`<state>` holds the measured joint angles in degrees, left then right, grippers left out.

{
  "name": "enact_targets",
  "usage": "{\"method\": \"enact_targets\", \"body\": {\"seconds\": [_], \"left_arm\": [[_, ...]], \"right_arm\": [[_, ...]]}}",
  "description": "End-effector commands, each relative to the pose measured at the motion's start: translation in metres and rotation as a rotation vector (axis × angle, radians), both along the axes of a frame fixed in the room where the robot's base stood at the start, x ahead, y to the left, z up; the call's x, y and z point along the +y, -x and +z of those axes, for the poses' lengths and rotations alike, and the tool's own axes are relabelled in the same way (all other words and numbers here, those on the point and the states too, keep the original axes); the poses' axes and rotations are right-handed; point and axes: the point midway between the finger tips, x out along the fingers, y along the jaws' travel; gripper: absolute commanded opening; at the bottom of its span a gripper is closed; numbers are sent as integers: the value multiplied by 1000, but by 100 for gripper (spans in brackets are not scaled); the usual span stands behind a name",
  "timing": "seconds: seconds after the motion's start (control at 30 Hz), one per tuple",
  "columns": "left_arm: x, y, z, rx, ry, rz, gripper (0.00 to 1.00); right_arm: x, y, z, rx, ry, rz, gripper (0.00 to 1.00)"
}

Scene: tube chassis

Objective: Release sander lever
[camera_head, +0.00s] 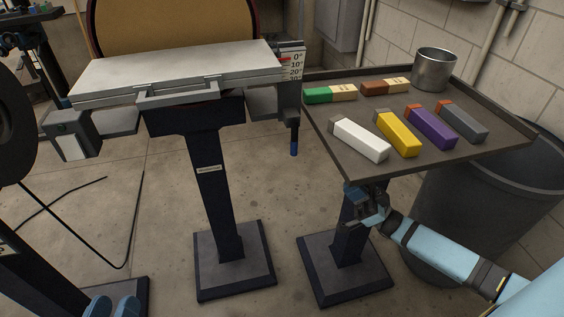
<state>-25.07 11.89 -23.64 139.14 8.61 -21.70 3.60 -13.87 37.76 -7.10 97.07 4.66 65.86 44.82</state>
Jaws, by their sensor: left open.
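The sander lever (294,137) hangs straight down below the angle scale (291,62) at the right end of the sander's grey work table (180,68). It is dark with a blue tip, and nothing touches it. My right gripper (366,206) is in front of the tray's post, below the tray's front corner, lower and to the right of the lever. Whether its fingers are open or shut is unclear.
A dark tray (338,150) on a post holds several coloured blocks and a metal cup (434,70). A grey bin (480,200) stands behind my right arm. The sander's post (217,180) stands on the floor. Floor between the two posts is narrow; a black cable lies left.

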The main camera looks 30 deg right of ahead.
Motion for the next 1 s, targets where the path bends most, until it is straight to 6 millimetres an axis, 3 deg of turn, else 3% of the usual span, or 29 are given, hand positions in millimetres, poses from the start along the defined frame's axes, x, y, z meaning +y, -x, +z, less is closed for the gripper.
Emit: {"method": "enact_targets", "body": {"seconds": [0.2,0.63,1.0], "left_arm": [[-2,3,2,-21,18,-11,43],[-2,3,-1,-15,14,-12,43],[-4,4,-23,41,-13,-32,43]], "right_arm": [[-10,4,0,-46,-9,56,0],[-5,0,6,-49,-10,56,0],[36,-29,56,-53,-10,55,0]]}}
